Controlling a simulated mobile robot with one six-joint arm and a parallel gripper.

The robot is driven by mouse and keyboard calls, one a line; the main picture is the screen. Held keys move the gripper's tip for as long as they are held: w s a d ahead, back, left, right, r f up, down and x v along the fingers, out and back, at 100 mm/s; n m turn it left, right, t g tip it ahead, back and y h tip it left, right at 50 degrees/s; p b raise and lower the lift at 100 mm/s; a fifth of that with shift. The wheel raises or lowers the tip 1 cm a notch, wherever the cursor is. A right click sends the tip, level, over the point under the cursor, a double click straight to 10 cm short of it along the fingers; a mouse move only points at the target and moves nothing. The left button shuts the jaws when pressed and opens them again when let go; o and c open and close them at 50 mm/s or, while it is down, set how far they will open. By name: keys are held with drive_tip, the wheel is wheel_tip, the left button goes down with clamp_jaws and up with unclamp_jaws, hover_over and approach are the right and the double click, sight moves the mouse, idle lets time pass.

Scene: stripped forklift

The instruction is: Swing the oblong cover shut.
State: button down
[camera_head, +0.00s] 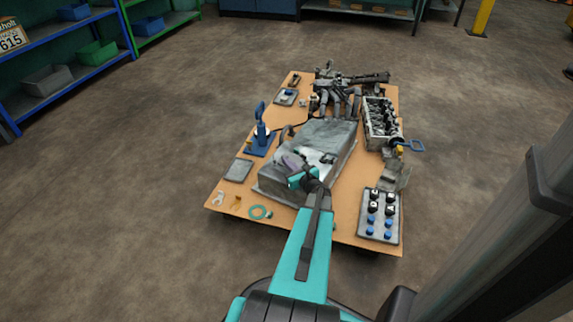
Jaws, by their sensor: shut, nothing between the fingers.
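A grey, worn metal housing (268,186) lies at the middle of the wooden table. The broad grey slab on its far part (325,135) looks like the oblong cover, though I cannot tell its hinge or exactly how far it stands open. My gripper (290,162) is over the near part of the housing, just in front of the slab. It is shut and empty. I cannot tell whether it touches the metal. My teal and black arm hides some of the housing's near right side.
On the wooden table (226,193), a blue upright tool (261,130) stands left of the housing. An engine block (381,122) lies right, a button panel (379,215) near right, and dark pipes (340,95) at the back. Open floor surrounds the table; shelves (85,68) stand far left.

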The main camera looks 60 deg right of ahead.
drive_tip(key=shift+s+d, duration=0.1)
drive_tip(key=shift+d, duration=0.05)
drive_tip(key=shift+s+a+r, duration=0.15)
drive_tip(key=shift+s+a, duration=0.15)
drive_tip(key=shift+a, duration=0.3)
drive_tip(key=w+a+p+v, duration=0.1)
drive_tip(key=a+p+v, duration=0.1)
drive_tip(key=v, duration=1)
drive_tip(key=shift+a, duration=0.35)
